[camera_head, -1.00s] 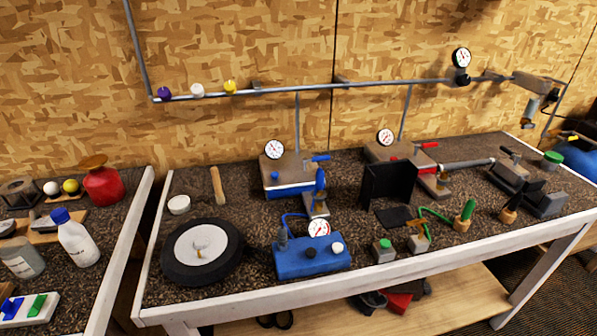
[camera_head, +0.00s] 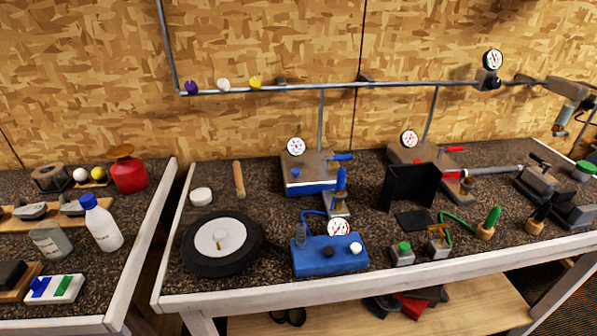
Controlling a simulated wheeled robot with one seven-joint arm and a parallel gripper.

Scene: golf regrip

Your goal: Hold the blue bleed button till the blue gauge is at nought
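A grey-brown block with a blue band (camera_head: 306,187) stands at the back of the bench. A small blue button (camera_head: 296,174) sits on its front left, apparently the bleed button. A round white gauge (camera_head: 295,147) stands above the block; its needle is too small to read surely. A blue lever (camera_head: 342,157) sticks out at the block's right. My gripper is not in view, and nothing is seen touching the button.
A blue box (camera_head: 318,262) with its own gauge (camera_head: 338,228) and black and white knobs stands in front. A black disc (camera_head: 195,260) lies left of it. A red-banded block with a gauge (camera_head: 409,138) stands to the right. An upright blue handle (camera_head: 341,185) is near the blue-banded block.

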